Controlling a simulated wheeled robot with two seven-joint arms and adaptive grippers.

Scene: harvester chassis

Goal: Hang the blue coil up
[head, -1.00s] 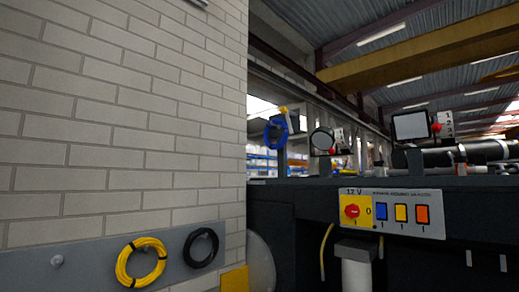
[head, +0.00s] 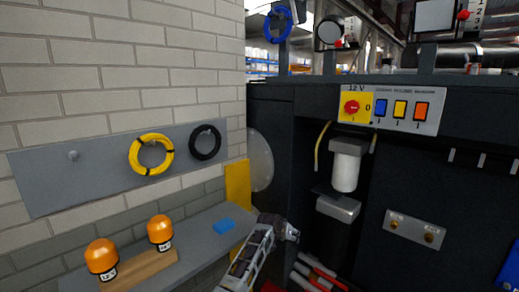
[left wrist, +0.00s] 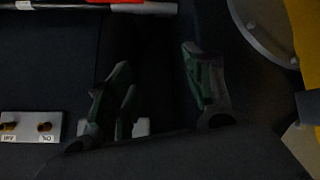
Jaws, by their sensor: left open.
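The blue coil (head: 278,24) is at the top of the head view, at an upright post above the dark chassis; what holds it is unclear. A grey board (head: 100,180) on the brick wall carries a bare peg (head: 73,155) at its left, then a yellow coil (head: 151,154) and a black coil (head: 204,142). My left gripper (head: 290,229) is low in the middle of the head view, in front of the chassis and well below the blue coil. The left wrist view shows its fingers (left wrist: 154,64) apart with nothing between them. My right gripper is out of view.
A shelf (head: 195,240) below the board holds two orange-domed items (head: 102,258) on a wooden block and a blue pad (head: 224,226). A yellow panel (head: 238,187) stands at the wall's corner. The chassis has a switch panel (head: 392,108) and a white filter (head: 346,168).

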